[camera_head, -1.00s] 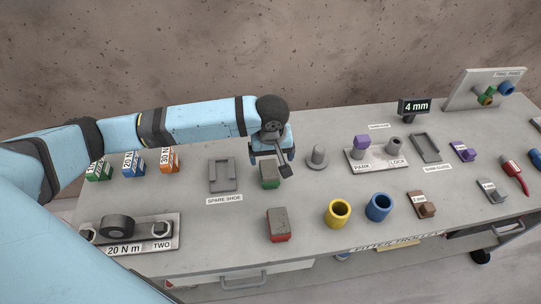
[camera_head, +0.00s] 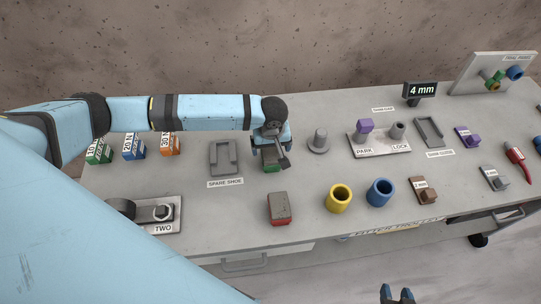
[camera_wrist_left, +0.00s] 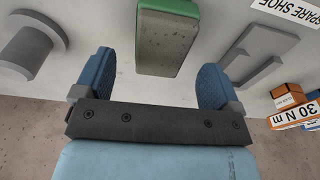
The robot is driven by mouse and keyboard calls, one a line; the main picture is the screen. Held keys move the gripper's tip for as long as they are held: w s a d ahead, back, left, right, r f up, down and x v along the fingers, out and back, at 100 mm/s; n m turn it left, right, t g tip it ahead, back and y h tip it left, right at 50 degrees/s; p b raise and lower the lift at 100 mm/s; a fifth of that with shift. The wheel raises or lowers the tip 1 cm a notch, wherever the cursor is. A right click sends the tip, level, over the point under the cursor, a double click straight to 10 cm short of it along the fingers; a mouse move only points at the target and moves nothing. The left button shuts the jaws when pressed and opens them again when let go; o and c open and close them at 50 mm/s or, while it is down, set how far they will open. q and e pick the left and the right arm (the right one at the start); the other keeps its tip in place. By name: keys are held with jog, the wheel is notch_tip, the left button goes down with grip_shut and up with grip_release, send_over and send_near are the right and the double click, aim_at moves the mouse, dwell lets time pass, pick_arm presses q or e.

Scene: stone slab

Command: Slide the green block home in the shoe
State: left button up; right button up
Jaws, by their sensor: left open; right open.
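The green block (camera_head: 271,169) stands on the bench with a grey top and green lower part; my left gripper partly hides it. In the left wrist view, the green block (camera_wrist_left: 168,40) shows ahead of and between my left fingers, untouched. My left gripper (camera_head: 272,158) is open, just over the block; its spread blue fingers also show in the left wrist view (camera_wrist_left: 155,82). The grey U-shaped shoe (camera_head: 224,171), labelled SPARE SHOE, lies left of the block and is empty. The fingers of my right gripper (camera_head: 397,296) show apart and empty at the bottom edge, off the bench front.
A grey peg (camera_head: 319,142) stands close right of the block. A red-based block (camera_head: 279,208), a yellow cup (camera_head: 338,199) and a blue cup (camera_head: 380,193) stand in front. The PARK/LOCK plate (camera_head: 381,148) and an empty grey channel (camera_head: 429,132) are further right.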

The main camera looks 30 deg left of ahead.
aim_at(270, 152)
pick_arm(q)
notch_tip(270, 152, down, 4)
jog(key=shift+r, duration=0.1)
jog(key=shift+f, duration=0.3)
jog(key=shift+c, duration=0.4)
jog(key=c, duration=1.1)
jog(key=shift+r, duration=0.2)
